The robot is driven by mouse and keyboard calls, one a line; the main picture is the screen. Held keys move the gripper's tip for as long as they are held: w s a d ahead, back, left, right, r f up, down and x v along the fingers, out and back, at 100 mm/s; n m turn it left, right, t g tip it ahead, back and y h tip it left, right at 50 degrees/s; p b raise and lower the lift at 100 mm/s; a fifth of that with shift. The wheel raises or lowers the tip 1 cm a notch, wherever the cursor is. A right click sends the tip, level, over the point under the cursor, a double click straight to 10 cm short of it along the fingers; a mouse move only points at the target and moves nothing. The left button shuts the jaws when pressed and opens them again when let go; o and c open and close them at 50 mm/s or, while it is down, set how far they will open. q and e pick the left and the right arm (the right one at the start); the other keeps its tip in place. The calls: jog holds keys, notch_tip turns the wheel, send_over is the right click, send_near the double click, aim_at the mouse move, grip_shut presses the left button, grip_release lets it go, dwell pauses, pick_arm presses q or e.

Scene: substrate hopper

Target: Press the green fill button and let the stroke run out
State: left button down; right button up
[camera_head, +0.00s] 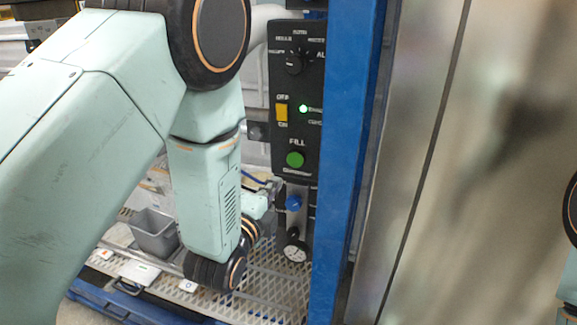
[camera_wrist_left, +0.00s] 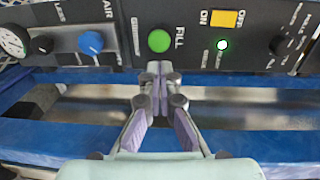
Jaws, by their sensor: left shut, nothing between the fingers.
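The green fill button (camera_head: 295,159) is a round button on the black control panel (camera_head: 283,80), under the word FILL. In the left wrist view the same green button (camera_wrist_left: 159,41) stands straight ahead, just beyond the fingertips. My left gripper (camera_wrist_left: 160,70) is shut and empty, its fingertips together near the panel's edge and in line with the button. In the head view my left gripper (camera_head: 277,186) is small and partly hidden by my arm, a little below the button. No contact with the button shows.
A yellow switch (camera_head: 281,112), a lit green lamp (camera_head: 303,108) and a black selector knob (camera_head: 294,64) sit above the button. A blue air knob (camera_head: 293,203) and a gauge (camera_head: 295,252) are below. A blue post (camera_head: 347,150) stands right of the panel.

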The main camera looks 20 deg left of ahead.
aim_at(294, 160)
pick_arm(q)
jog(key=w, duration=0.9)
jog(key=shift+w+d+f, duration=0.3)
jog(key=shift+w+d, duration=0.05)
jog(key=shift+w, duration=0.05)
jog(key=shift+w+d, duration=0.1)
jog(key=shift+w, duration=0.05)
jog(key=shift+w, duration=0.1)
